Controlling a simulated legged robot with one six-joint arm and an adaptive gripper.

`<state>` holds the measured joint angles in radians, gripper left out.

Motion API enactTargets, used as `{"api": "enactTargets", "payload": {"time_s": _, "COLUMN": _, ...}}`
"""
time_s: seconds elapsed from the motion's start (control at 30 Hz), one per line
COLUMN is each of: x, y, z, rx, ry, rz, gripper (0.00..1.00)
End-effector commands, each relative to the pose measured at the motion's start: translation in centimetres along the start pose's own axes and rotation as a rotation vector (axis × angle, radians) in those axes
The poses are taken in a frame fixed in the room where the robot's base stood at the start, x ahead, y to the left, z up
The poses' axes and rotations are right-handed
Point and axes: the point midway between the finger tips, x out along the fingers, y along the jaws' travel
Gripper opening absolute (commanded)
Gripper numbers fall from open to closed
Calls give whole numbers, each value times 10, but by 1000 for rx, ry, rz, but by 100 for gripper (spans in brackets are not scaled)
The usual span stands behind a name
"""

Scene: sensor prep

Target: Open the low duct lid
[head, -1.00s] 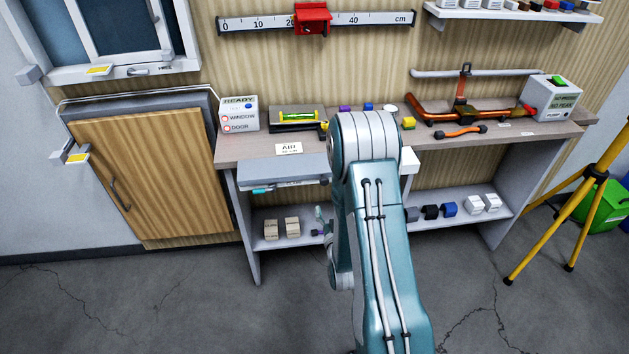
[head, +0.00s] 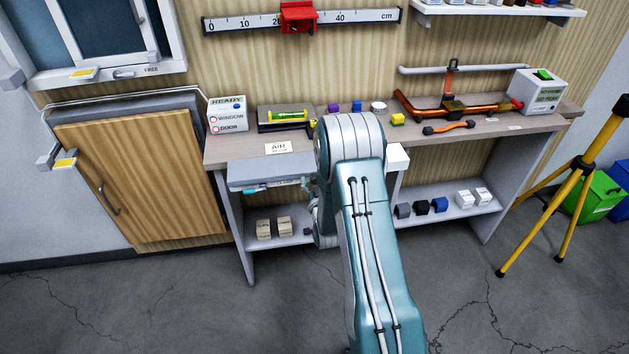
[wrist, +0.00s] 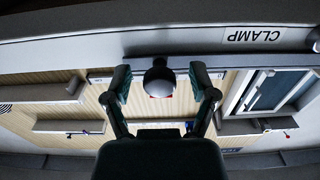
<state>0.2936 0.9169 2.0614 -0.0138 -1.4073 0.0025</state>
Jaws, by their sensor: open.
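In the head view a grey, flat-topped box (head: 268,170) hangs under the bench's left front edge, below an AIR label; it looks like the low duct, and its lid appears shut. In the wrist view, which is upside down, my gripper (wrist: 160,82) is open. A dark round knob (wrist: 158,77) shows between its two fingers, with visible gaps on both sides. The knob is by a grey bar and a pale panel labelled CLAMP (wrist: 255,35). In the head view my arm hides most of the gripper. Whether the knob belongs to the lid I cannot tell.
The bench top (head: 480,130) holds a READY box (head: 227,114), a level, small blocks and copper pipework (head: 452,105). Small blocks lie on the lower shelf. A wooden door (head: 150,180) is at left and a yellow tripod (head: 570,180) at right. The front floor is clear.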

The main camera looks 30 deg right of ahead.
Motion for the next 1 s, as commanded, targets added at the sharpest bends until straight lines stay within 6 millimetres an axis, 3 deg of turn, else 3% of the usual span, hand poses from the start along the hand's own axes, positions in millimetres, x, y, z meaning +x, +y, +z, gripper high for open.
{"api": "enactTargets", "payload": {"time_s": 0.03, "x": 0, "y": 0, "z": 0, "rx": 0, "ry": 0, "rz": 0, "gripper": 74}}
{"api": "enactTargets", "payload": {"time_s": 0.2, "x": 0, "y": 0, "z": 0, "rx": 0, "ry": 0, "rz": 0, "gripper": 0}}
{"api": "enactTargets", "payload": {"time_s": 0.47, "x": 0, "y": 1, "z": 0, "rx": 0, "ry": 1, "rz": 0, "gripper": 0}}
{"api": "enactTargets", "payload": {"time_s": 0.67, "x": 1, "y": 24, "z": 0, "rx": -1, "ry": 2, "rz": 4, "gripper": 0}}
{"api": "enactTargets", "payload": {"time_s": 0.87, "x": 1, "y": 76, "z": -1, "rx": -1, "ry": 4, "rz": 9, "gripper": 0}}
{"api": "enactTargets", "payload": {"time_s": 1.0, "x": 1, "y": 121, "z": -1, "rx": -3, "ry": 4, "rz": 8, "gripper": 0}}
